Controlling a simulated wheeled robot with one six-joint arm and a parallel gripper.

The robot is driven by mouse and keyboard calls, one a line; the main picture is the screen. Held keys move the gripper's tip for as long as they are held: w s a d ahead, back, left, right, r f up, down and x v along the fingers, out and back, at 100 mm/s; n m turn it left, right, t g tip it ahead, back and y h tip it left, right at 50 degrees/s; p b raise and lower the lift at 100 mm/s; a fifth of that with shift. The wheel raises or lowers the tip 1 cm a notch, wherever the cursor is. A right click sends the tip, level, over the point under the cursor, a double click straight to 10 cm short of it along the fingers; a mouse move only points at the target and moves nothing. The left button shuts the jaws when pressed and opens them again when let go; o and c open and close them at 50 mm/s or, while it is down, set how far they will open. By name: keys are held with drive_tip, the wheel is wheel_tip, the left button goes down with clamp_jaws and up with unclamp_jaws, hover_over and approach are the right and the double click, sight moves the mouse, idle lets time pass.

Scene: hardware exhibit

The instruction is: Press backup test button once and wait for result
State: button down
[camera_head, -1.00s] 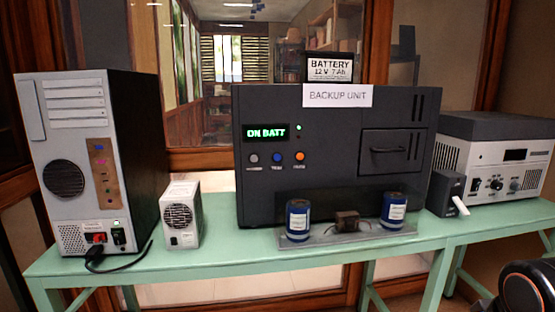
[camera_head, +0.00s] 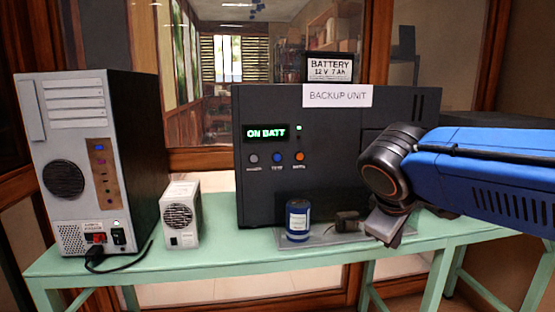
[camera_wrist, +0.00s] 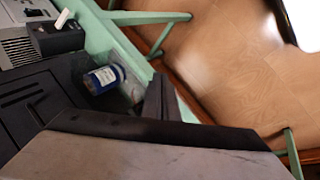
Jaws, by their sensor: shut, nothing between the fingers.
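The dark backup unit (camera_head: 340,135) stands on the green bench under a white "BACKUP UNIT" label. Its display (camera_head: 266,132) reads "ON BATT" in green, with a small green light beside it. Below are a grey button, a blue button (camera_head: 277,158) that seems labelled TEST, and an orange button (camera_head: 299,157). All three are uncovered. My gripper (camera_head: 388,236) is shut and empty, low in front of the unit's right side, apart from the buttons. It also shows in the wrist view (camera_wrist: 158,98). My arm hides the unit's drawer and right side in the head view.
A blue can (camera_head: 297,220) and a brown component (camera_head: 347,222) sit on a tray before the unit. A computer tower (camera_head: 75,165) and small fan box (camera_head: 180,215) stand left.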

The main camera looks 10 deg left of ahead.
drive_tip(key=w+a+r+n+t, duration=0.2)
drive_tip(key=a+r, duration=0.4)
drive_tip(key=a, duration=0.6)
drive_tip(key=w+a+r+n+t, duration=0.3)
drive_tip(key=a+r, duration=0.3)
drive_tip(key=a, duration=0.6)
drive_tip(key=shift+w+a+n, duration=0.3)
drive_tip(key=shift+w+n, duration=0.1)
drive_tip(key=shift+n, duration=0.3)
drive_tip(key=shift+w+r, duration=0.1)
approach(277, 158)
drive_tip(key=w+d+f, duration=0.3)
drive_tip(key=f, duration=0.1)
drive_tip(key=shift+w+f, duration=0.2)
drive_tip(key=shift+f, duration=0.05)
drive_tip(key=shift+w, duration=0.2)
drive_tip(key=shift+w+a, duration=0.1)
drive_tip(key=shift+w, duration=0.1)
